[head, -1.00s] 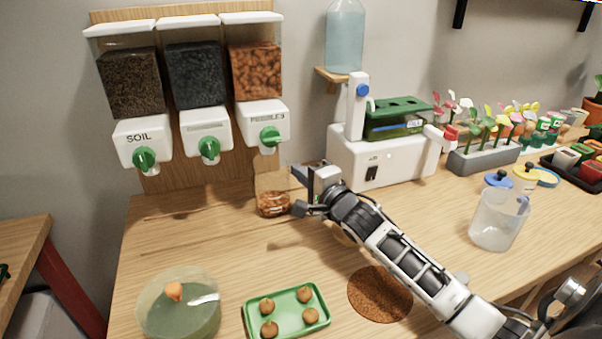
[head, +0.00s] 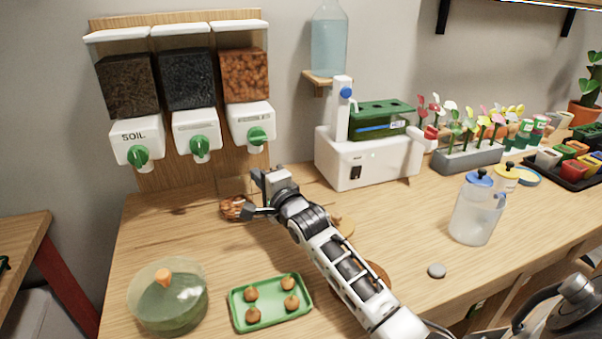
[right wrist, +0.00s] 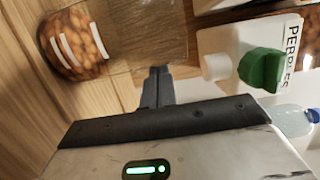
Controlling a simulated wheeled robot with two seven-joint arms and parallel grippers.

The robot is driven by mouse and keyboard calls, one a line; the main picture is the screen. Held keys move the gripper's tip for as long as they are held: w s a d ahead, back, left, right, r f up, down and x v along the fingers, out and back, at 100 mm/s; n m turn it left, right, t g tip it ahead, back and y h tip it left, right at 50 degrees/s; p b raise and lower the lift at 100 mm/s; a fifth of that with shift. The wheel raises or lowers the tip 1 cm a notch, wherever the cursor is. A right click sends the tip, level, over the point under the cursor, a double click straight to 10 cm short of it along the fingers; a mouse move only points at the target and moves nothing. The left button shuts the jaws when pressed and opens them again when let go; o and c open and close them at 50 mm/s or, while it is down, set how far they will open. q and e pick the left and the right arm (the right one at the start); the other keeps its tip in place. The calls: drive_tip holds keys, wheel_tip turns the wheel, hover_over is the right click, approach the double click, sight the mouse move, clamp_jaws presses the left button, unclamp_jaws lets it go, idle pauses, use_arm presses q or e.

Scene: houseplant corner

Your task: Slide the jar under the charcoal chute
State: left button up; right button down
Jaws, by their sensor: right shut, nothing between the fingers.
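The clear jar with orange-brown pebbles in its bottom (head: 237,207) stands on the wooden table by the dispenser wall, between the lines of the middle and right chutes. It also shows at upper left in the right wrist view (right wrist: 75,40). The charcoal chute (head: 200,147) is the middle one, with a green knob under a black-filled hopper (head: 188,80). My right gripper (head: 249,210) is shut and empty, close at the jar's right side; contact is unclear. Its closed fingers show in the right wrist view (right wrist: 158,86). My left gripper is out of view.
The soil chute (head: 139,156) and pebble chute (head: 257,137) flank the charcoal one. A white machine (head: 375,165) stands right of my arm. A green tray (head: 238,318) and a round terrarium (head: 168,300) are in front. The table left of the jar is clear.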

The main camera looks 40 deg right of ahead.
sight(239, 187)
drive_tip(key=a, duration=0.2)
drive_tip(key=w+a, duration=0.1)
drive_tip(key=a, duration=0.2)
drive_tip(key=shift+w+r+p, duration=0.1)
drive_tip(key=shift+r+p, duration=0.05)
drive_tip(key=shift+p, duration=0.25)
drive_tip(key=shift+a, duration=0.25)
